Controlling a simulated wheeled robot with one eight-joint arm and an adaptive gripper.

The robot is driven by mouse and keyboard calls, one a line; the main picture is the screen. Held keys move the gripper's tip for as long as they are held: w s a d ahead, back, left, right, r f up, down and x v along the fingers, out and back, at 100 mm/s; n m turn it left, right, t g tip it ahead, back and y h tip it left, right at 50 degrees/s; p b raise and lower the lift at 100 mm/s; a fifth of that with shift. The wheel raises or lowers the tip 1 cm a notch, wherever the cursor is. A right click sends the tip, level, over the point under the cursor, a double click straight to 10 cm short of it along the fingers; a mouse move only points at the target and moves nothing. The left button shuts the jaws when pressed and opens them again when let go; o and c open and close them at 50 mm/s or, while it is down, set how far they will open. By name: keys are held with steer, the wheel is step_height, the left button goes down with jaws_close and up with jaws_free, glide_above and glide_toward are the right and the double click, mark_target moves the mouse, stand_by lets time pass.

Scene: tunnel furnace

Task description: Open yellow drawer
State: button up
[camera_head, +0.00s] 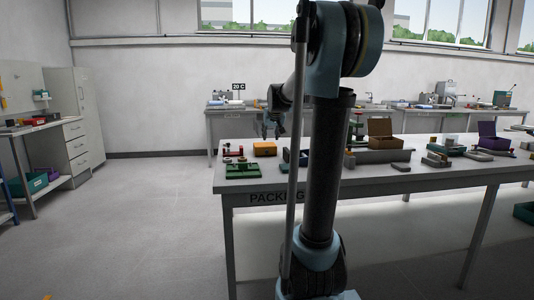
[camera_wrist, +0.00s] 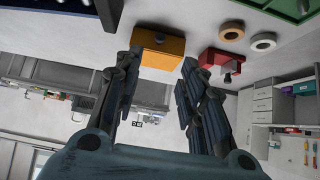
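The yellow drawer (camera_head: 264,148) is a small yellow-orange box standing on the packing table, near its far left side. In the wrist view the yellow drawer (camera_wrist: 160,57) shows a front face with a small knob (camera_wrist: 160,38), and this view looks upside down. It appears closed. My gripper (camera_head: 272,129) hangs above and near the drawer in the head view. In the wrist view my gripper (camera_wrist: 163,63) is open, with its two dark fingers apart to either side of the drawer. Nothing is between the fingers, and I see no contact with the drawer.
An open brown box (camera_head: 384,133) and a purple box (camera_head: 494,137) stand further right. The floor left of the table is clear.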

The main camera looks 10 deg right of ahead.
mark_target(267, 152)
steer(key=x, duration=1.5)
steer(key=shift+w+f, duration=0.15)
steer(key=shift+f, duration=0.1)
jaws_close()
